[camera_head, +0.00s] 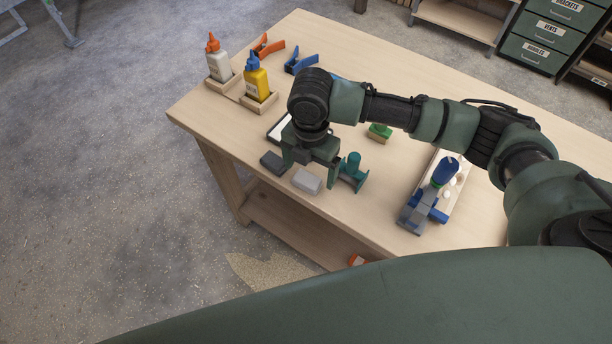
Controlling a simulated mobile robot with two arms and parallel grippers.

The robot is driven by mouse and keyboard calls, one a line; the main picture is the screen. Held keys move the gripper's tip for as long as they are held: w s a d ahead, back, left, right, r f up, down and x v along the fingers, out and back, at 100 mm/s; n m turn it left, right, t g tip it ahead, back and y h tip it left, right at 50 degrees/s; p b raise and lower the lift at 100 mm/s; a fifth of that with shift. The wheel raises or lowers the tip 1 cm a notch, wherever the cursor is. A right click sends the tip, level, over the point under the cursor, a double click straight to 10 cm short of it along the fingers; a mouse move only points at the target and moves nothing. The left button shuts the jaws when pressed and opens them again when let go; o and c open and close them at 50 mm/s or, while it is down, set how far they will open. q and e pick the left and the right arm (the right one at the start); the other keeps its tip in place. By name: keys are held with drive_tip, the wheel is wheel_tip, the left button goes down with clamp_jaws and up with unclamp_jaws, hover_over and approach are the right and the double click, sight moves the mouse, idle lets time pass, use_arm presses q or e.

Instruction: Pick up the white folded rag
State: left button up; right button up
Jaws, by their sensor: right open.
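The folded rag (306,182) looks pale grey-white and lies flat near the front edge of the wooden table. My right gripper (309,174) comes in from the right and points down over it. I cannot tell how high the fingertips are above the tabletop. The rag's far side is partly hidden by the gripper. My left gripper is not in view.
A white bottle (218,64) and a yellow bottle (256,80) stand farther back. A blue-handled item (446,172) is at the right.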

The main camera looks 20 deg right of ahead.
sight(307, 179)
drive_tip(key=shift+a+f+p, duration=0.2)
drive_tip(key=shift+f+p, duration=0.1)
drive_tip(key=shift+f, duration=0.25)
drive_tip(key=f, duration=0.3)
drive_tip(key=shift+w+p, duration=0.3)
drive_tip(key=shift+w, duration=0.1)
drive_tip(key=shift+f, duration=0.35)
drive_tip(key=c, duration=1.4)
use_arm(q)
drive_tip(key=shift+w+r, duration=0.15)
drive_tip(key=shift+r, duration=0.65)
use_arm(e)
drive_tip(key=shift+c, duration=0.2)
